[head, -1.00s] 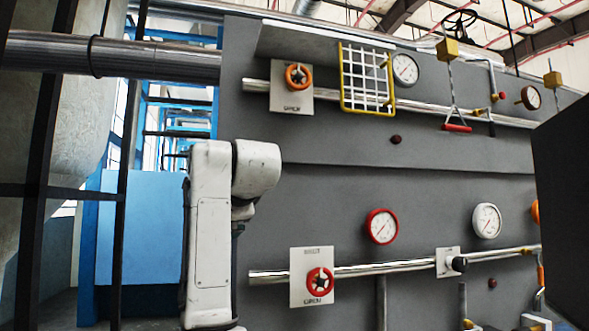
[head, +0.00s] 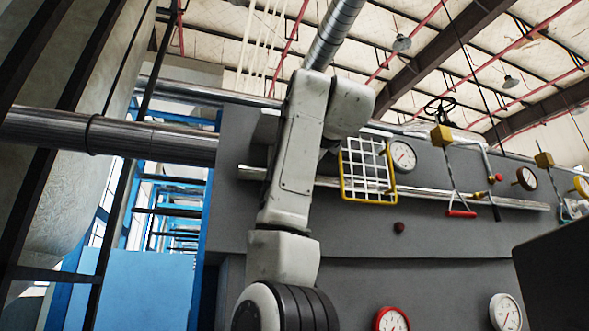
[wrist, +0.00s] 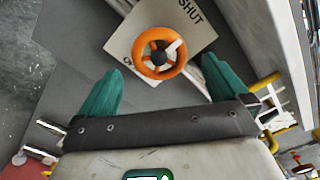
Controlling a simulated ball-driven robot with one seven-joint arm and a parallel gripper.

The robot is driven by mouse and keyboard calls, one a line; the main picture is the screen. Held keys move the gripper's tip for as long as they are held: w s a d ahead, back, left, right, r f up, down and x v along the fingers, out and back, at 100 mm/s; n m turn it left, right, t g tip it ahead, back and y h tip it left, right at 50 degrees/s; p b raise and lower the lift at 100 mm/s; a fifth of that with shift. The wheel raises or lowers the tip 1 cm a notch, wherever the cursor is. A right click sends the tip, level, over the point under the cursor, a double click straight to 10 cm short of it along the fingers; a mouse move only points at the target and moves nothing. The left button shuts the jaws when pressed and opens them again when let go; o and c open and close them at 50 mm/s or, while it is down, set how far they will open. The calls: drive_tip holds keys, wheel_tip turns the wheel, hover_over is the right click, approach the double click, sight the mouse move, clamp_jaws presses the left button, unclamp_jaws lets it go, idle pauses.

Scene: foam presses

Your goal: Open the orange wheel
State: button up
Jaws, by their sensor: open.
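The orange wheel (wrist: 147,68) shows in the wrist view, upper middle, with a dark hub and one whitish spoke towards the upper right. It sits on a pale plate (wrist: 120,43) marked SHUT at the upper right; the lettering at the lower left is mostly hidden. My gripper (wrist: 161,66) is open, its two green fingers apart on the left and right below the wheel. Nothing is between the fingers, and whether they reach the wheel's depth is unclear. In the head view my arm covers the wheel's place, and the gripper is hidden.
In the head view a yellow-framed white rack (head: 343,178) and a gauge (head: 402,155) are just right of my arm. A metal pipe (head: 470,198) runs along the grey panel (head: 370,235). A red-handled pull (head: 460,213) hangs farther right. A red gauge (head: 392,320) is low.

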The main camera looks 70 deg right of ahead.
drive_tip(key=p+x, duration=0.1)
drive_tip(key=x, duration=0.6)
drive_tip(key=shift+w+d+p, duration=0.1)
drive_tip(key=shift+w+p, duration=0.05)
drive_tip(key=shift+p, duration=0.2)
drive_tip(key=c, duration=1)
